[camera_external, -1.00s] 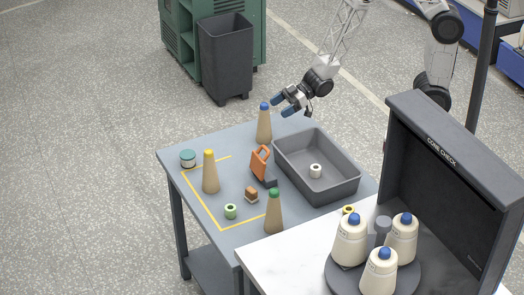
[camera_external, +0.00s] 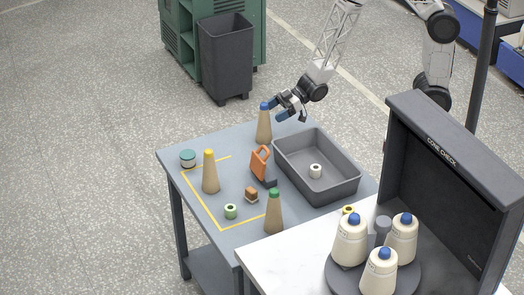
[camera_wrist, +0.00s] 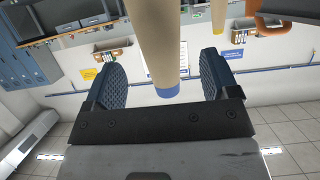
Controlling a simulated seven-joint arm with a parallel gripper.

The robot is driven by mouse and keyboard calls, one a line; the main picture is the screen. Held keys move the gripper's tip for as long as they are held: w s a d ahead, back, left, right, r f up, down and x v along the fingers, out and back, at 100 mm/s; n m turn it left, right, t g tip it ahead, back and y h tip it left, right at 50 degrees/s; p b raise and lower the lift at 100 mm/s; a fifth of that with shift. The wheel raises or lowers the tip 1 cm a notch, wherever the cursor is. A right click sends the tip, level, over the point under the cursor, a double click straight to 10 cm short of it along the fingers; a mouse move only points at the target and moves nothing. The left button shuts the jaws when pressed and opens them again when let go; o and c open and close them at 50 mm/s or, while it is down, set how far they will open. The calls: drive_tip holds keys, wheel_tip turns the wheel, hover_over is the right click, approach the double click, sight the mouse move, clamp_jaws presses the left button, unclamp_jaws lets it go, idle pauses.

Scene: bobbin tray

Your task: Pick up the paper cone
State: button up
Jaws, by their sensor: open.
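A tan paper cone with a blue tip (camera_external: 264,127) stands upright at the back edge of the grey table. My gripper (camera_external: 276,108) is open beside its upper end, on the right. In the wrist view the cone (camera_wrist: 156,40) appears between my two spread fingers (camera_wrist: 162,68), with its blue tip toward the palm. Gaps show on both sides, so neither finger appears to touch it. Two other tan cones stand on the table: one with a yellow tip (camera_external: 210,174) at left and one with a green tip (camera_external: 274,214) at front.
A grey bin (camera_external: 345,198) holding a small white spool (camera_external: 315,171) is right of the cone. An orange-handled tool (camera_external: 260,163), brown block (camera_external: 251,194), green spool (camera_external: 231,211) and teal-lidded jar (camera_external: 188,158) share the table. Capped yarn cones (camera_external: 350,240) stand front right.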

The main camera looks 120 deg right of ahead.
sight(266, 112)
drive_tip(key=shift+w, duration=0.1)
idle(0.3)
drive_tip(key=shift+x, duration=2.5)
drive_tip(key=shift+f, duration=0.1)
drive_tip(key=c, duration=1)
drive_tip(key=shift+r, duration=0.75)
drive_tip(key=shift+s+a+r, duration=0.15)
drive_tip(key=shift+s+r, duration=0.05)
drive_tip(key=shift+r, duration=0.35)
drive_tip(key=shift+s+a+r, duration=0.1)
drive_tip(key=shift+s+r, duration=0.15)
drive_tip(key=shift+r, duration=0.3)
drive_tip(key=s+a, duration=0.2)
drive_tip(key=s, duration=0.2)
drive_tip(key=s+a+r, duration=0.1)
drive_tip(key=s, duration=0.4)
drive_tip(key=s+a, duration=0.2)
drive_tip(key=s, duration=0.3)
drive_tip(key=shift+a+r, duration=0.15)
drive_tip(key=shift+a, duration=0.15)
